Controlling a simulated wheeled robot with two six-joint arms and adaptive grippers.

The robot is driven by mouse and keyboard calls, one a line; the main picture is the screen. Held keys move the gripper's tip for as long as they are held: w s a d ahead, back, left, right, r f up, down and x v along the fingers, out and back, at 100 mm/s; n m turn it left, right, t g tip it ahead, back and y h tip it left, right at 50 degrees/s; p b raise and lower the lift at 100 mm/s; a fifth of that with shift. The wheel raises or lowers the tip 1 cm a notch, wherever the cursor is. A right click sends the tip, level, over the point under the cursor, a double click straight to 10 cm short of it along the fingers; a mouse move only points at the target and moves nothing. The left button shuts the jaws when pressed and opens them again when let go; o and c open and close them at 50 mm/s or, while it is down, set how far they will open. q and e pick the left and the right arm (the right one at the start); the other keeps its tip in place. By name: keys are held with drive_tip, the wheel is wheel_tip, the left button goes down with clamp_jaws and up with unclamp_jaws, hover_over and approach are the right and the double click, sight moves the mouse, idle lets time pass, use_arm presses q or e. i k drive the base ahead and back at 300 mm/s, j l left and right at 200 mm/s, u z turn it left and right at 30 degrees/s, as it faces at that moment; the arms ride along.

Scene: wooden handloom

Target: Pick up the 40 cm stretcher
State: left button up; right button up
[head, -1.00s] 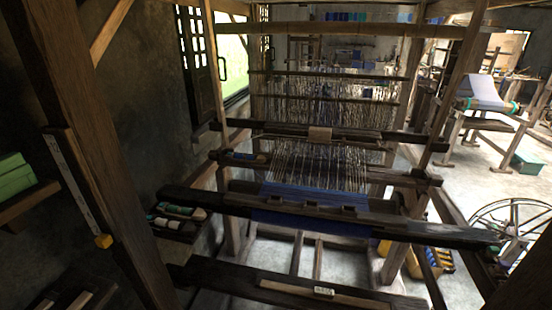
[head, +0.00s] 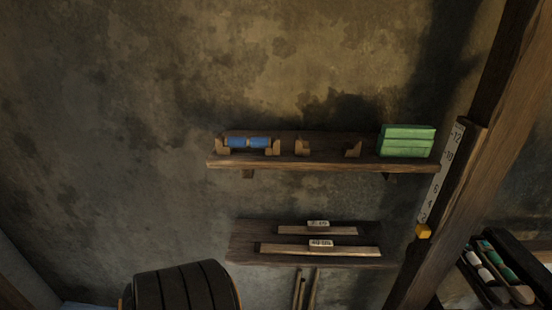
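Two flat pale wooden stretchers lie on the lower wall shelf (head: 245,233), side by side and roughly parallel to the wall. The front stretcher (head: 350,250) is longer and has a white label that seems to read 40 cm, though the print is small. The rear stretcher (head: 344,231) is shorter, and its label is too small to read surely. Both lie free, with no gripper near them. Neither of my grippers is in view.
The upper shelf (head: 320,161) holds a blue roll (head: 248,142) on wooden cradles and green boxes (head: 407,140). A post with a numbered scale (head: 441,170) and yellow block (head: 423,231) stands right. A tray of shuttles (head: 490,275) is at lower right. A dark ribbed object (head: 185,288) is at lower left.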

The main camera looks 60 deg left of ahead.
sight(315, 247)
drive_tip(key=j+u, duration=0.1)
drive_tip(key=u, duration=1.3)
